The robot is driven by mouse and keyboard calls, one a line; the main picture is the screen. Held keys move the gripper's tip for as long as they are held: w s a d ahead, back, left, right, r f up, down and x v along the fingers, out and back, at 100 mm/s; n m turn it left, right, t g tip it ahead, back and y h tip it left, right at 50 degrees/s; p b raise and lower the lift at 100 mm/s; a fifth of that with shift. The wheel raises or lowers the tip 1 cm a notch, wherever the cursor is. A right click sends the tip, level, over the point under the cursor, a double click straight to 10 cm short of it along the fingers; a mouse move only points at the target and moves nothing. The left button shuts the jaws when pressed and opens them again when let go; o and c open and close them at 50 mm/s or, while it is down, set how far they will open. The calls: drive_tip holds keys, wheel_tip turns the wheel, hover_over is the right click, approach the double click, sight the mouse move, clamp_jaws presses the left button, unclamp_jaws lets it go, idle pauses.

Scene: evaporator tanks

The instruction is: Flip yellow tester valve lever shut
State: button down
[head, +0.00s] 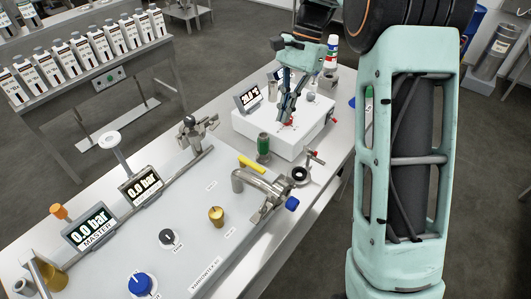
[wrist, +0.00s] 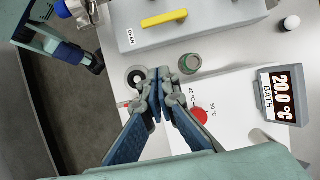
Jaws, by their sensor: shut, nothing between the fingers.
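The yellow lever (head: 252,165) lies along the right part of the pale panel, next to a bent metal pipe, in the head view. In the wrist view the lever (wrist: 164,18) is at the top, lying roughly across the picture, with an OPEN label (wrist: 131,37) to its left. My gripper (head: 285,117) is shut and empty over the white bath box, apart from the lever and to its right in the head view. In the wrist view my gripper's fingertips (wrist: 160,84) sit below the lever. The lever's mounting is too small to make out.
A green-bodied cylinder (head: 263,146) stands between the lever and the white bath box (head: 268,135). A red knob (wrist: 200,115) is beside my fingers. The bath display (wrist: 283,95) reads 20.0. The bent metal pipe (head: 262,183) and a metal ring stand (head: 301,173) are near the lever.

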sight(252, 167)
drive_tip(key=shift+s+a+f+p, duration=0.15)
drive_tip(key=shift+s+a+f, duration=0.75)
drive_tip(key=shift+f, duration=0.65)
drive_tip(key=shift+s+a+f+p, duration=0.15)
drive_tip(key=shift+s+a+f, duration=0.55)
drive_tip(key=shift+s+f, duration=0.65)
drive_tip(key=shift+s+a+f+p, duration=0.15)
drive_tip(key=shift+s+a+f, duration=0.65)
drive_tip(key=shift+f, duration=0.95)
